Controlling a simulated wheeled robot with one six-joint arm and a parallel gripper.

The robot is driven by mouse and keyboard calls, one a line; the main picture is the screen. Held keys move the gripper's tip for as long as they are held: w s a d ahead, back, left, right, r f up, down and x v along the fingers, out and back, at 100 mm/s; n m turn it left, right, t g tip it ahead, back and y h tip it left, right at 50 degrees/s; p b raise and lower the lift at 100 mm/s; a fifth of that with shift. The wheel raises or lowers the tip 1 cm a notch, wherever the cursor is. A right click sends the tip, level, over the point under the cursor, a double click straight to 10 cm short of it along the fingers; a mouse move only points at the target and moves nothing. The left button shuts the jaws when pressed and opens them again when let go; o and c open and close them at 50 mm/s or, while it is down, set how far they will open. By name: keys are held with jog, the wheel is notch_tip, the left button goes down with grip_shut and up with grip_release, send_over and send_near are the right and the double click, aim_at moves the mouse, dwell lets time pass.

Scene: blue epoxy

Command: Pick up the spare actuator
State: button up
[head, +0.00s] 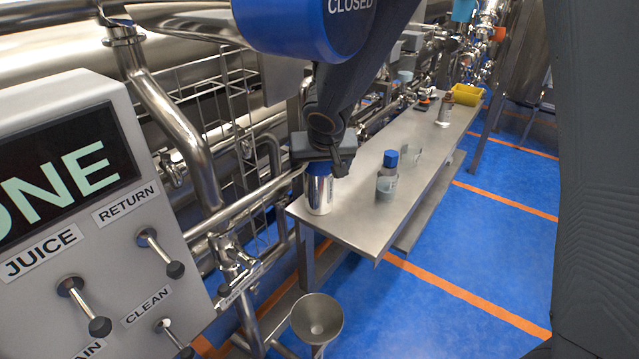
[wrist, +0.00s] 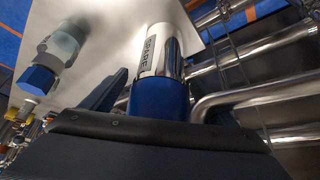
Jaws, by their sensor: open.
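The spare actuator is a silver cylinder (head: 320,194) with a blue top, standing upright at the near left end of the steel table (head: 350,221). In the wrist view its blue part (wrist: 158,98) is closest, and the silver body (wrist: 168,50) bears a label reading SPARE. My gripper (head: 323,163) is right over its top in the head view and partly hides the blue part. In the wrist view the open jaws (wrist: 165,104) have a finger on either side of the blue part. Whether they touch it I cannot tell.
A brown bottle (head: 445,110) and a yellow bin (head: 467,94) are at the far end. Pipes run close along the left. A steel funnel (head: 317,318) is in front.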

jog(key=shift+w+f, duration=0.15)
jog(key=shift+f, duration=0.15)
jog(key=shift+r, duration=0.1)
jog(key=c, duration=1.6)
jog(key=shift+r, duration=0.25)
